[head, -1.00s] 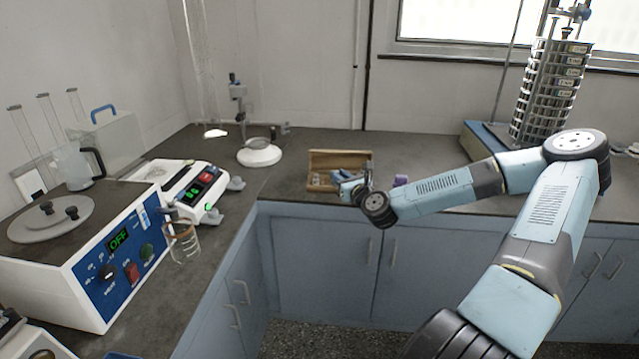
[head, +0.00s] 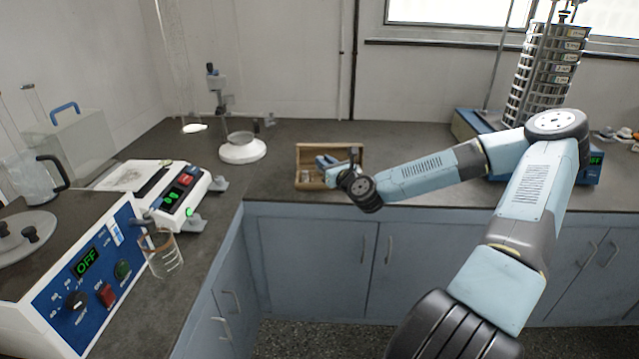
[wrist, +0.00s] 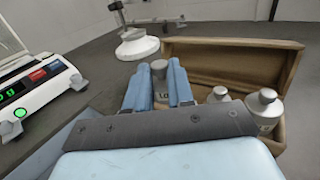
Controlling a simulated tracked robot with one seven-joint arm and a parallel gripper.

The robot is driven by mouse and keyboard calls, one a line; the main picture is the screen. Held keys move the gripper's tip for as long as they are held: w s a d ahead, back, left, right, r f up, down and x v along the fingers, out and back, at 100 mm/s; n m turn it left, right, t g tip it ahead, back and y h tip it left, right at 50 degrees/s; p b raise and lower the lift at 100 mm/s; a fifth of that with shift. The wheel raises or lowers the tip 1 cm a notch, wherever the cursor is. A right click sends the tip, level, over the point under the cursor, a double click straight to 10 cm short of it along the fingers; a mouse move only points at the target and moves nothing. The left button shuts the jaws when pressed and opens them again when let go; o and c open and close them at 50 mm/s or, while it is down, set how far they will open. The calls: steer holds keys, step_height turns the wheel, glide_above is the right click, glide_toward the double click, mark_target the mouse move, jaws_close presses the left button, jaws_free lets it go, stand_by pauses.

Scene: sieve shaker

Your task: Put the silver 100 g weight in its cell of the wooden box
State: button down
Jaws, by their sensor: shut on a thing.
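The wooden box (head: 329,147) stands open near the counter's front edge, its lid raised at the back. In the wrist view the box (wrist: 235,43) is ahead and to the right, with silver knobbed weights (wrist: 264,104) in it. My gripper (wrist: 160,80) is shut on a silver weight (wrist: 159,68) between its two blue fingers. Part of a label starting "10" shows on that weight. The held weight is at the box's left side; its base is hidden, so I cannot tell whether it is over a cell. In the head view my gripper (head: 328,164) covers part of the box.
A white round-based stand (head: 242,150) is left of the box. A white balance (head: 172,192) with a green display and a beaker (head: 160,255) are on the left counter. A sieve stack (head: 545,75) stands at the right. The counter behind the box is clear.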

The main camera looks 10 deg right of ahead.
steer(key=s+r+m+h, duration=0.2)
steer(key=s+r+h, duration=0.2)
steer(key=s, duration=0.3)
steer(key=shift+m+t, duration=0.3)
steer(key=shift+t, duration=0.1)
steer(key=w+f, duration=0.1)
steer(key=w, duration=0.2)
steer(key=w+f, duration=0.1)
steer(key=w, duration=0.2)
steer(key=w+f, duration=0.2)
steer(key=w, duration=0.1)
steer(key=shift+w+d+f, duration=0.1)
steer(key=shift+w+d, duration=0.15)
steer(key=shift+w, duration=0.05)
steer(key=w+f, duration=0.3)
steer(key=shift+d+f, duration=0.1)
steer(key=shift+f, duration=0.2)
steer(key=shift+w+f, duration=0.65)
steer(key=shift+f, duration=0.2)
steer(key=shift+w+f, duration=0.1)
steer(key=shift+f, duration=1.5)
steer(key=shift+f, duration=0.1)
steer(key=c, duration=1.3)
jaws_free()
steer(key=shift+o, duration=0.2)
